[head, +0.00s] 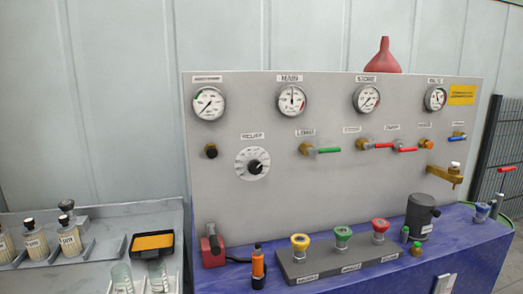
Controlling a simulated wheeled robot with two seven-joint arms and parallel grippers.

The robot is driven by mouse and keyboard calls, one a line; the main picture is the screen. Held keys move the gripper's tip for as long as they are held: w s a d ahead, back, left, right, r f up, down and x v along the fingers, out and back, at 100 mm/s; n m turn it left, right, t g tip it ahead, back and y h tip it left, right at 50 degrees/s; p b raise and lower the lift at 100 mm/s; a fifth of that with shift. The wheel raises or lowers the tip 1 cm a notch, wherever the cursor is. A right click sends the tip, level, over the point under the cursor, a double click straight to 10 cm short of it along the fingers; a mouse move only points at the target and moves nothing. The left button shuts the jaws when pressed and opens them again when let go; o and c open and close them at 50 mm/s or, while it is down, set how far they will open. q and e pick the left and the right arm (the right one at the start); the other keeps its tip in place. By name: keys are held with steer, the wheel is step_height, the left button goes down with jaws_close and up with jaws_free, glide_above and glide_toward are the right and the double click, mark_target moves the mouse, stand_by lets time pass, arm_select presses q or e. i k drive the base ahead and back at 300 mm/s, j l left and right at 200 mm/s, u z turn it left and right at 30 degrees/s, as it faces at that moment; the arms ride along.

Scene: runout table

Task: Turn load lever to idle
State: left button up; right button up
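A small lever valve with a green handle (328,150) sits on the upright grey panel, under a small label that appears to read LOAD. Its handle points right, roughly level. To its right are valves with red handles (384,146), (408,150) under other small labels. A round white dial with a black knob (253,164), labelled RELIEF, is to its left. Neither of my grippers shows in the head view. Nothing touches the green-handled lever.
Gauges (292,100) line the panel's top. A block with yellow, green and red knobs (342,236), a red-handled box (212,248), an orange bottle (258,266) and a dark canister (421,214) stand on the blue bench (445,255). Glass bottles (69,240) stand left.

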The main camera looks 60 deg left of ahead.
mark_target(309, 151)
steer(key=u, duration=1.4)
